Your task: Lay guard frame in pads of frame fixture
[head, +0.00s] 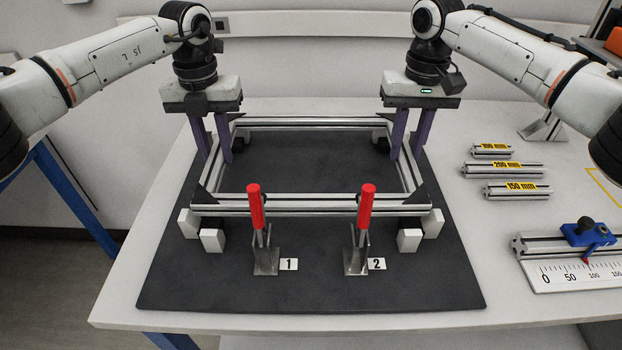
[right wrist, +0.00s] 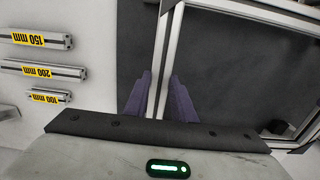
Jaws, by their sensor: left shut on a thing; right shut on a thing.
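The guard frame (head: 310,209) is a rectangle of silver aluminium profile with dark corner pieces. It lies roughly level over the dark mat of the frame fixture (head: 330,285). White pads (head: 211,239) show below its near left corner and more pads (head: 409,239) below its near right corner; I cannot tell whether it rests on them. My left gripper (head: 217,150) is shut on the frame's left side bar. My right gripper (head: 405,148) is shut on the right side bar, and its purple fingers straddle the bar in the right wrist view (right wrist: 158,100).
Two red-handled clamps (head: 255,207) and (head: 367,207), marked 1 and 2, stand upright by the frame's near bar. Labelled profile pieces (head: 503,168) lie on the right of the table. A ruler stop with a blue slider (head: 587,233) is at the front right.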

